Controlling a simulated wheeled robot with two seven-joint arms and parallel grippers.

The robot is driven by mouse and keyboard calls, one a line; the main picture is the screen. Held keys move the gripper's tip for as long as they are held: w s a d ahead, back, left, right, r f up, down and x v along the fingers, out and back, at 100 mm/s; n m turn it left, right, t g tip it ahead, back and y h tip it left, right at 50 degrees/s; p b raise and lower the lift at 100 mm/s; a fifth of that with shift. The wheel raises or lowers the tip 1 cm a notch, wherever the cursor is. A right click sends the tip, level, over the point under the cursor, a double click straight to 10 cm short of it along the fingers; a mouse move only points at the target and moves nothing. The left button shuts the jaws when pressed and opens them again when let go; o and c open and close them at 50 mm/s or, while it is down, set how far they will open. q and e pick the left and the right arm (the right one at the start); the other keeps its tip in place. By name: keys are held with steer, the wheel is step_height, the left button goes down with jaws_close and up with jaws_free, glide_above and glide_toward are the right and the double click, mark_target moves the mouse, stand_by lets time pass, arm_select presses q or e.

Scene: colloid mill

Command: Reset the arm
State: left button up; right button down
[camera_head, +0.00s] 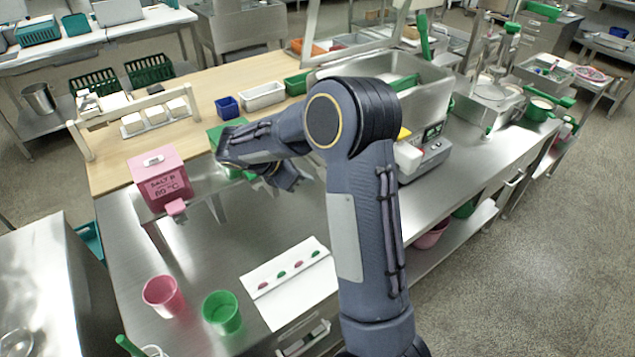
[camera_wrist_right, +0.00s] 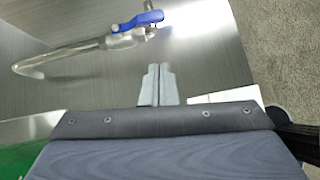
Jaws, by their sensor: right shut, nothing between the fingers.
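My right arm rises from the bottom right of the head view, bends at a dark elbow and reaches left over the steel table (camera_head: 215,265). My right gripper (camera_head: 287,178) hangs low beyond the forearm, partly hidden, above the table. In the right wrist view its two grey fingers (camera_wrist_right: 157,84) are together with nothing between them. A metal pipe with a blue valve handle (camera_wrist_right: 142,20) lies beyond the fingertips, apart from them. My left arm and gripper are not in view.
A pink box (camera_head: 162,180) stands left of the gripper. A pink cup (camera_head: 163,296), a green cup (camera_head: 222,312) and a white sheet (camera_head: 295,285) with several small pink and green pieces are nearer. A scale-like machine (camera_head: 425,152) stands right of the elbow.

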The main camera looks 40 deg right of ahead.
steer(key=v, duration=0.4)
steer(key=shift+a+r, duration=0.15)
steer(key=shift+r, duration=0.05)
steer(key=shift+s, duration=0.1)
